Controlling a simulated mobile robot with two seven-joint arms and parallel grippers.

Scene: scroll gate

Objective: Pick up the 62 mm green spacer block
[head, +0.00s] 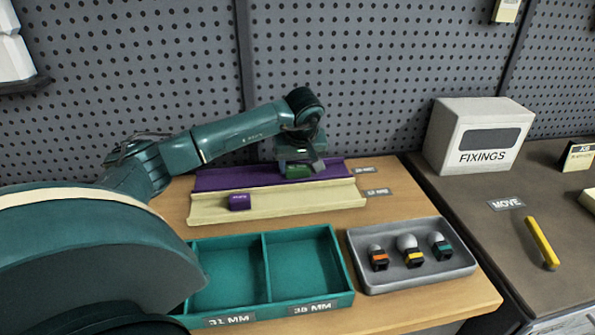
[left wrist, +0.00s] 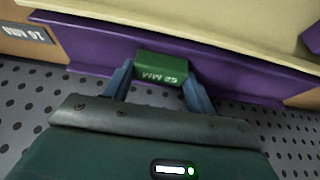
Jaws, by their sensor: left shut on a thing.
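The green spacer block (left wrist: 161,68), marked 62 MM, sits between the two fingers of my left gripper (left wrist: 159,84) in the left wrist view. The gripper is shut on it. In the head view the left gripper (head: 300,160) reaches down over the purple channel (head: 235,179) at the back of the table, with the green block (head: 296,171) partly hidden below it. The block is at the channel; I cannot tell whether it touches the floor of it. My right gripper is not in view.
A cream channel (head: 300,203) in front holds a small purple block (head: 239,202). A teal two-compartment tray (head: 265,270) stands empty at the front. A grey tray (head: 412,282) holds several knobbed pieces. A FIXINGS box (head: 478,135) and yellow bar (head: 542,243) are on the right.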

